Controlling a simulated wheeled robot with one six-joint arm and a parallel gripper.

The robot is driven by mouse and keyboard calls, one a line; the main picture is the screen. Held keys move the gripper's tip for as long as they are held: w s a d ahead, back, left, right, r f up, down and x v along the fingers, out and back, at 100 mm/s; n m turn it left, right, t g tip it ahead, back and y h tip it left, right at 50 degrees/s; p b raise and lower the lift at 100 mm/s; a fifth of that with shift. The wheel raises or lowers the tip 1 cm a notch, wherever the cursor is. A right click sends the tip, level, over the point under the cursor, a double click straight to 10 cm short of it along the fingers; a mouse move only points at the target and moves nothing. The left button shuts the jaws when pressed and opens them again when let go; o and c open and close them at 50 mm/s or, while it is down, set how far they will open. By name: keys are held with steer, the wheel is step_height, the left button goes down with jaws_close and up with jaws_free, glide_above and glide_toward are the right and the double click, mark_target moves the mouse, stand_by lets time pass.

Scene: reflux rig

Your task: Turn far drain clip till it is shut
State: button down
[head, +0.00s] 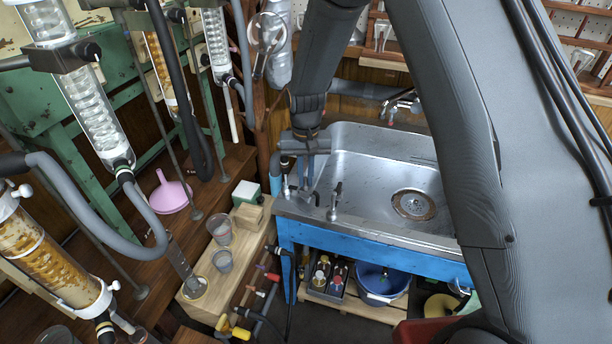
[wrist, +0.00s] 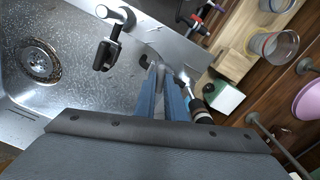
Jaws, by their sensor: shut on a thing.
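My gripper (head: 309,184) points down at the left rim of the steel sink, its blue fingers close together. In the wrist view the fingertips (wrist: 158,72) are shut on a small dark clip (wrist: 146,61) at the sink's edge, which I take for the far drain clip. The fingers hide most of it, so its angle cannot be told. A second clip, with a black lever on a metal post (head: 334,200), stands apart from the gripper on the sink's front left corner; it also shows in the wrist view (wrist: 110,48).
A black and white tube end (wrist: 201,108) stands close beside the fingers. The sink basin (head: 370,165) is empty. A wooden block with beakers (head: 222,262), a green-and-white box (head: 246,192) and a pink funnel (head: 170,194) lie left. Glass condensers (head: 85,105) stand further left.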

mark_target(306, 182)
steer(key=shift+m+p, duration=0.3)
steer(key=shift+m, duration=1.9)
steer(key=c, duration=1.8)
jaws_free()
steer(key=shift+r, duration=0.15)
step_height(306, 182, up, 8)
steer(key=shift+f+b, duration=0.2)
steer(key=shift+b, duration=0.55)
steer(key=shift+d, duration=0.1)
